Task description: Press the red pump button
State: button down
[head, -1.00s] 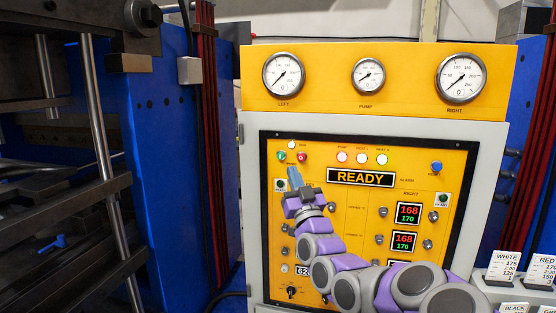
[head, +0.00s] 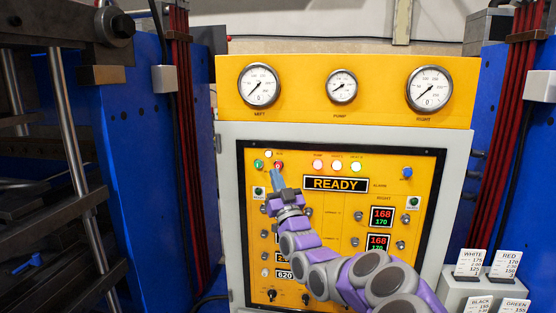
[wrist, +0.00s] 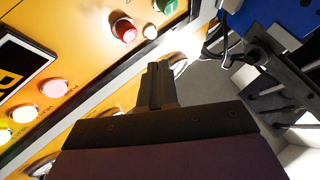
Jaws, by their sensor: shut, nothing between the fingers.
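The red pump button (head: 278,166) sits at the upper left of the yellow control panel (head: 420,280), right of a green button (head: 258,164). My gripper (head: 275,173) is shut and empty, its fingertips just below the red button in the head view and overlapping its lower edge. In the wrist view the red button (wrist: 124,29) stands out from the panel, up and left of my shut fingertips (wrist: 157,68). A gap shows between them there. Whether the fingertips touch the button cannot be told from the head view.
A white lamp or button (wrist: 150,31) sits between the red and green buttons (wrist: 166,5). A lit pink lamp (head: 318,164) is to the right. The READY display (head: 335,184) is right of my gripper. Label cards (head: 470,263) stand at lower right.

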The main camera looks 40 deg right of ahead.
aim_at(276, 163)
jog(key=shift+w+d+p, duration=0.4)
jog(key=shift+w+d, duration=0.75)
jog(key=shift+d, duration=0.05)
jog(key=shift+d, duration=0.1)
dwell(1.2)
jog(key=shift+w+d+r, duration=0.1)
jog(key=shift+w+d, duration=0.1)
jog(key=shift+w+d, duration=0.55)
jog(key=shift+d, duration=0.05)
dwell(1.4)
jog(key=shift+s, duration=0.1)
jog(key=shift+s+a+b, duration=0.7)
jog(key=shift+a+b, duration=0.2)
jog(key=shift+b, duration=0.1)
